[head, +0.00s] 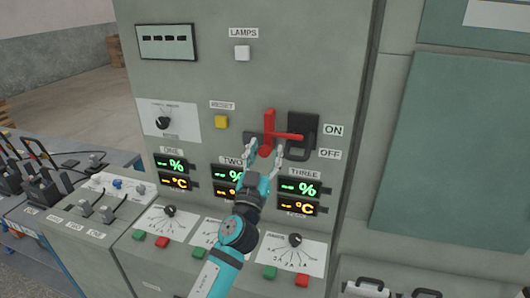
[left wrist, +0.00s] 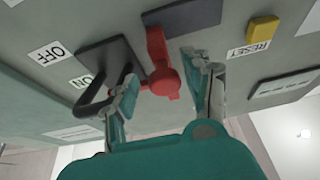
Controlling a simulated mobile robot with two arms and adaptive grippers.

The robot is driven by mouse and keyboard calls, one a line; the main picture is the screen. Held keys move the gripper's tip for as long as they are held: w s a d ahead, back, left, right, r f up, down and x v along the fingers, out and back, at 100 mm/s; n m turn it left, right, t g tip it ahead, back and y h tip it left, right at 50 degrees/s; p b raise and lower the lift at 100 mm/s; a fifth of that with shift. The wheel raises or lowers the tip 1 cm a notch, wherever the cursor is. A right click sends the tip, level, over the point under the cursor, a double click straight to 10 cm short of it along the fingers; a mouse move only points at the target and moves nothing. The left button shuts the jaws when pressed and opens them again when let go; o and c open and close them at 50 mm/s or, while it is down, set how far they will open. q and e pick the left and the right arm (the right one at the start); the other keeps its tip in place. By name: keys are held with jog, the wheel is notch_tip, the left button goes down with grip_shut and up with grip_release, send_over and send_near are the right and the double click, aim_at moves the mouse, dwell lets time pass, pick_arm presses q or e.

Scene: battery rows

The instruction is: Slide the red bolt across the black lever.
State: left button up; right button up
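The red bolt (head: 268,122) is on the grey cabinet front, with an upright part and a rod pointing right. In the head view the rod's right end overlaps the black lever (head: 303,151); I cannot tell whether it passes across it. The black lever is a loop handle on a dark plate beside the ON and OFF labels. My left gripper (head: 265,155) is open, its fingers spread below and around the bolt. In the left wrist view the red bolt (left wrist: 160,72) shows between the open fingertips (left wrist: 163,82), and the black lever (left wrist: 98,103) is beside one finger. My right gripper is not in view.
A yellow RESET button (head: 221,121) is left of the bolt. Displays (head: 300,187), dials (head: 295,240) and coloured buttons (head: 270,272) sit lower on the panel. A white lamps button (head: 242,53) is above. Another console with levers (head: 40,170) stands at left.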

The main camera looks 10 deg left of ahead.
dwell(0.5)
pick_arm(q)
jog(key=shift+w+a+r, duration=0.1)
jog(key=shift+a, duration=0.4)
jog(key=a+b+v, duration=0.2)
jog(key=v, duration=0.7)
jog(key=a+f+b+v, duration=0.1)
jog(key=a+b+v, duration=0.15)
jog(key=v, duration=0.65)
jog(key=s+d+f+g+p, duration=0.1)
jog(key=f+g+p, duration=0.1)
jog(key=f, duration=0.4)
jog(key=s+d+f+m+g+p, duration=0.1)
jog(key=s+d+f+g+p, duration=0.1)
jog(key=f, duration=0.4)
jog(key=s+d+f+g+p, duration=0.1)
jog(key=f+g+p, duration=0.2)
jog(key=f, duration=0.3)
jog(key=shift+s+g+p, duration=0.25)
jog(key=shift+g+p, duration=0.05)
jog(key=shift+g, duration=0.3)
jog(key=shift+d, duration=0.15)
